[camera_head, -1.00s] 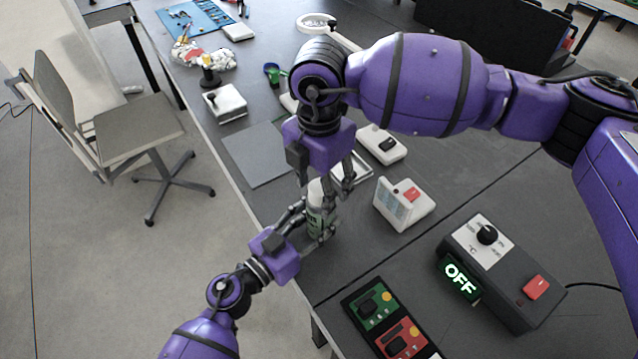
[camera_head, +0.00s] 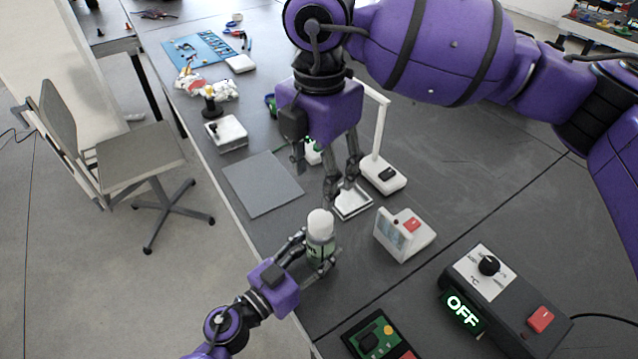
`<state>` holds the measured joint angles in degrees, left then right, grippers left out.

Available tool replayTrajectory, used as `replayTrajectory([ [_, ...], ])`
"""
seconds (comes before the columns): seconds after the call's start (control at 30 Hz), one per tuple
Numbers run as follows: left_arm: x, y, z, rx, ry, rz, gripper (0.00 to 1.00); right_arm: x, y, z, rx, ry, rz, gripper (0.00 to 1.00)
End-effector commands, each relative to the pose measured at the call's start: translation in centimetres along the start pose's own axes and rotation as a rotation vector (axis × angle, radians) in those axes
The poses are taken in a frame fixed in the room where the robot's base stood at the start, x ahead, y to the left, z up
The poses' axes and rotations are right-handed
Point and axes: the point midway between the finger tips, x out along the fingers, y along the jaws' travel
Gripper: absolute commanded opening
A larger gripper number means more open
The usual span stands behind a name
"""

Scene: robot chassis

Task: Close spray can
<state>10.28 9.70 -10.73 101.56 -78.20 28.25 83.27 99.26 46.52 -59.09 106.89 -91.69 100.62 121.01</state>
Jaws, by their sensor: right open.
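The spray can (camera_head: 321,240) stands upright on the dark table near its front edge, with a white cap (camera_head: 320,222) on its top. My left gripper (camera_head: 322,262) has its fingers around the lower part of the can. My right gripper (camera_head: 342,196) hangs above the table, behind and above the can, with its fingers spread and empty. It is clear of the cap.
A grey mat (camera_head: 262,184) lies left of the can. A white-framed tray (camera_head: 352,203) is below my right gripper. A device with a red button (camera_head: 404,234) stands right of the can, and a controller reading OFF (camera_head: 506,296) is farther right.

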Motion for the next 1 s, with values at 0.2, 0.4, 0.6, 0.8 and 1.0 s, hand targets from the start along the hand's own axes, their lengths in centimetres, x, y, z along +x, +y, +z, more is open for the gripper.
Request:
replayTrajectory([
  [0.2, 0.0, 0.0, 0.0, 0.000, 0.001, 0.000, 0.00, -0.1, 0.0, 0.0, 0.000, 0.000, -0.001, 0.56],
  [0.4, 0.0, 0.0, 0.0, 0.000, 0.001, 0.000, 0.63, -0.1, 0.0, 0.0, 0.000, 0.000, -0.001, 0.56],
  [0.6, 0.0, 0.0, 0.0, 0.000, 0.000, 0.000, 0.66, -0.1, 0.0, 0.0, 0.000, 0.001, -0.001, 0.56],
  [0.8, -0.4, 0.0, 0.0, 0.000, -0.001, 0.000, 0.66, -0.1, 0.0, 0.0, 0.000, 0.001, -0.001, 0.56],
  [1.0, -3.4, 0.0, 0.1, 0.000, -0.004, 0.000, 0.66, -0.1, 0.0, 0.0, 0.000, 0.001, -0.001, 0.56],
])
